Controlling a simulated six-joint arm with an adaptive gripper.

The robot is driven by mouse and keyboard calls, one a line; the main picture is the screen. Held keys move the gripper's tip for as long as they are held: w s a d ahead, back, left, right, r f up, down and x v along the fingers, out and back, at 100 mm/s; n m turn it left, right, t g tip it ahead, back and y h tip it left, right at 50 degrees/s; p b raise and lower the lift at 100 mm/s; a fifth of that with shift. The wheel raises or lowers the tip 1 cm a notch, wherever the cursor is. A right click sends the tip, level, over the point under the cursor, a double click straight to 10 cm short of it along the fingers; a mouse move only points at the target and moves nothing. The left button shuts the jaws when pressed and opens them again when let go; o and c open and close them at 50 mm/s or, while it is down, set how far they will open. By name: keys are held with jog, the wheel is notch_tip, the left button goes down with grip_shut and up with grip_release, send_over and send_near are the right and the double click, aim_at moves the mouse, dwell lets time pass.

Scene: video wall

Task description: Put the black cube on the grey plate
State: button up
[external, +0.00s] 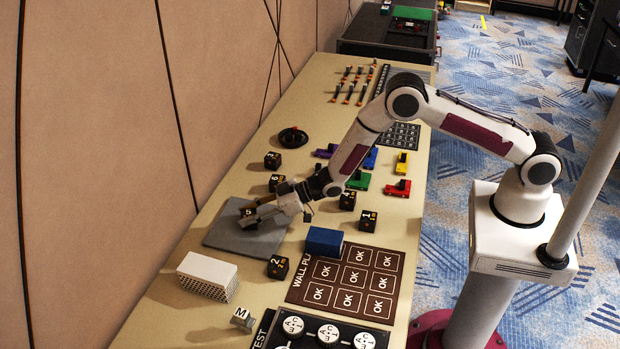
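The grey plate (232,240) lies flat near the wall side of the table. My gripper (251,216) reaches in from the right, low over the plate. A black cube marked 5 (248,213) is at its fingertips, partly hidden by the fingers. I cannot tell whether the fingers grip it or whether it touches the plate. Other numbered black cubes stand on the table: 3 (272,160) and 6 (277,183) behind the plate, 4 (347,201) and 1 (368,221) to the right, and 2 (278,267) just in front of the plate's right side.
A blue block (324,242) stands at the edge of the brown OK board (341,294). A white perforated block (208,275) and a small M cube (242,319) are in front. Coloured toy cars (397,188) and a round black-and-red item (293,138) lie farther back.

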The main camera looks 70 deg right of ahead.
jog(key=o, duration=0.4)
jog(key=shift+r, duration=0.2)
jog(key=shift+v, duration=6)
jog(key=shift+f, duration=0.1)
jog(key=shift+d, duration=0.1)
